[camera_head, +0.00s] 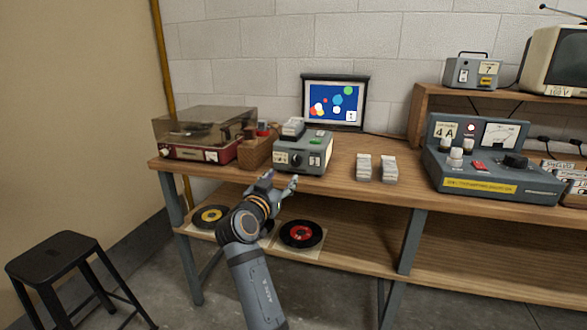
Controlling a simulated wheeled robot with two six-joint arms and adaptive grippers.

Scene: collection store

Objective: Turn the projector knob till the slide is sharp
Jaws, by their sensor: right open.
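The grey projector (316,163) stands on the wooden bench, with green and red parts on top and a pale label on its front. A dark round knob shows on its front face, partly close to my gripper. The slide picture shows on a small dark-framed screen (336,102) behind it: coloured dots on blue with a white label. At this size I cannot tell how sharp it is. My right gripper (281,181) is open in front of and just below the projector's front, near the bench edge. I cannot tell whether it touches anything. My left gripper is not in view.
Two white stacks (376,168) and a grey test console (490,165) stand to the right. Records lie on the lower shelf. A black stool (52,258) is at lower left.

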